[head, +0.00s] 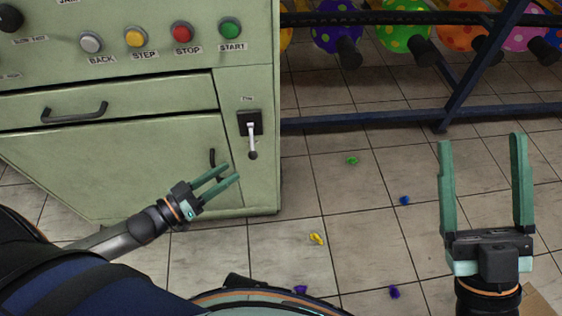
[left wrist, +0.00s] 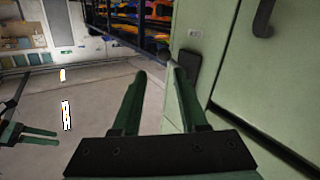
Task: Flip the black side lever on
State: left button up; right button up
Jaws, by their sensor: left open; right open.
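The side lever (head: 252,138) is on the right part of the green machine's front. It has a black plate, a pale shaft and a dark knob, and hangs pointing down. My left gripper (head: 232,173) is open and empty, just below and left of the knob, apart from it in the picture. My right gripper (head: 481,141) is open and empty, over the floor at the right.
The green machine (head: 120,160) carries grey, yellow, red and green buttons and a drawer handle (head: 75,112). A door handle (head: 212,160) is close to my left gripper. Several small balloons lie on the tiled floor (head: 340,205).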

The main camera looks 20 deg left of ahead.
aim_at(255, 154)
pick_arm(q)
jog(key=shift+h, duration=0.3)
jog(key=b+x, duration=0.1)
jog(key=x, duration=0.3)
jog(key=b+x, duration=0.2)
jog(key=x, duration=0.2)
jog(key=f+b+x, duration=0.1)
jog(key=b+x, duration=0.1)
jog(key=x, duration=0.2)
jog(key=shift+w+a, duration=0.3)
jog(key=shift+w, duration=0.1)
pick_arm(e)
jog(key=f, duration=0.1)
jog(key=s+f+y, duration=0.1)
jog(key=f+n+y, duration=0.1)
jog(key=f, duration=0.1)
jog(key=shift+s+a, duration=0.25)
jog(key=shift+a, duration=0.05)
pick_arm(q)
jog(key=shift+c, duration=0.4)
grip_shut()
